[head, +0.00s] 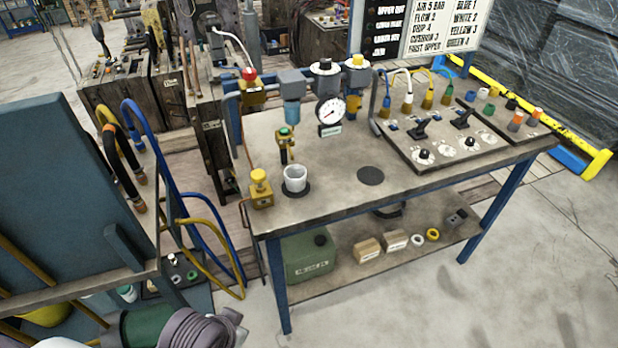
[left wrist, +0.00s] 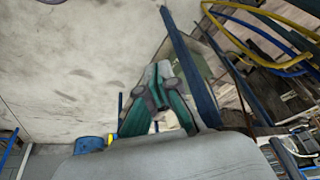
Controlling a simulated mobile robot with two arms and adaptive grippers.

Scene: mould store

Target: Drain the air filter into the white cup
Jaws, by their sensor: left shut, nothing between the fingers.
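The air filter (head: 291,106), with a grey head and a blue bowl, stands in the row of fittings at the bench's back left. Below it is a brass drain fitting (head: 285,149) with a green top. The white cup (head: 295,178) stands upright on a dark round pad at the bench's front left, below and slightly in front of the drain fitting. Whether the cup holds liquid is unclear. My left gripper (left wrist: 156,100) is shut and empty in the left wrist view, above pale floor.
A yellow-knobbed valve (head: 260,189) stands left of the cup. A gauge (head: 330,112) is right of the filter. A switch panel (head: 455,133) fills the bench's right. A second dark pad (head: 370,176) is bare. A blue board (head: 60,200) and hoses crowd the left.

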